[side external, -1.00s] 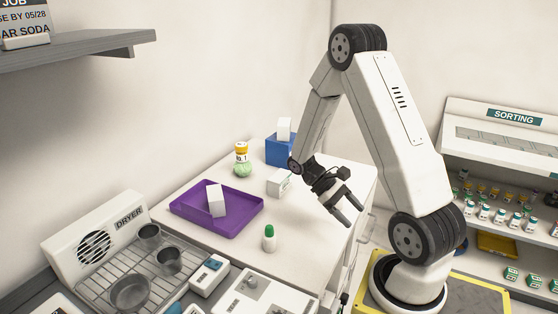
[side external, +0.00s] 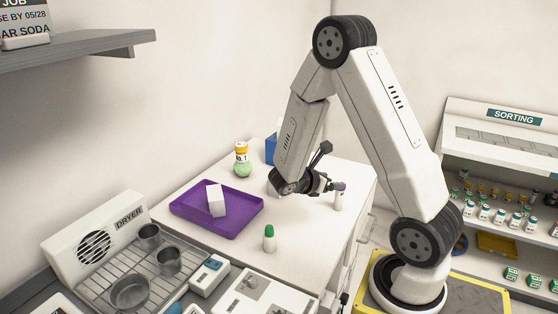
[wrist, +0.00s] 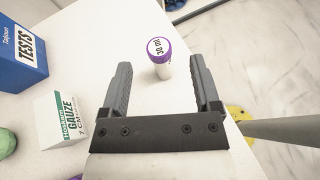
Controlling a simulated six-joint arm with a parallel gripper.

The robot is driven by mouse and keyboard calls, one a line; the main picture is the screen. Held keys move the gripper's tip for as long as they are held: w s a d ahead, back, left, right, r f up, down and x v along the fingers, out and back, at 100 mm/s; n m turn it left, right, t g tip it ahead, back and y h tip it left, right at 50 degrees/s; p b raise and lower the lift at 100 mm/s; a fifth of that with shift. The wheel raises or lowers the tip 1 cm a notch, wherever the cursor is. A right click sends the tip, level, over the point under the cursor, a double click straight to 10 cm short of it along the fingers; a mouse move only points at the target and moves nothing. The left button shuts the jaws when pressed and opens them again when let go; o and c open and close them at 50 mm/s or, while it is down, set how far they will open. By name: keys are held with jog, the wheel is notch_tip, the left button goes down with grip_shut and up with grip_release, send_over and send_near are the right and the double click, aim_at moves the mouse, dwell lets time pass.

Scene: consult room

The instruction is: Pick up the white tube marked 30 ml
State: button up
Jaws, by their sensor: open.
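The white tube with a purple cap marked 30 ml (wrist: 160,58) stands upright on the white table, near its right edge. In the wrist view it is between and just beyond the fingertips of my gripper (wrist: 159,75), with a gap on both sides. In the side view the tube (side external: 339,198) stands just right of my gripper (side external: 328,186), which is low over the table. My gripper is open and empty.
A gauze box (wrist: 61,119) and a blue tests box (wrist: 20,58) stand left of my gripper. A purple tray (side external: 240,220) holds a white box (side external: 216,200). A green-capped bottle (side external: 269,238) stands in front. The table's edge lies close to the tube.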

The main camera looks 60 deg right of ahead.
send_near(342, 200)
jog(key=d+f, duration=0.1)
jog(key=d, duration=0.1)
jog(key=d+f, duration=0.1)
jog(key=f, duration=0.1)
jog(key=shift+s+d+f, duration=0.15)
jog(key=shift+d, duration=0.25)
jog(key=shift+x, duration=1.3)
jog(key=shift+d, duration=0.1)
jog(key=shift+r+x, duration=0.1)
jog(key=shift+x, duration=0.7)
jog(key=shift+r+x, duration=0.15)
jog(key=shift+x, duration=1.65)
grip_shut()
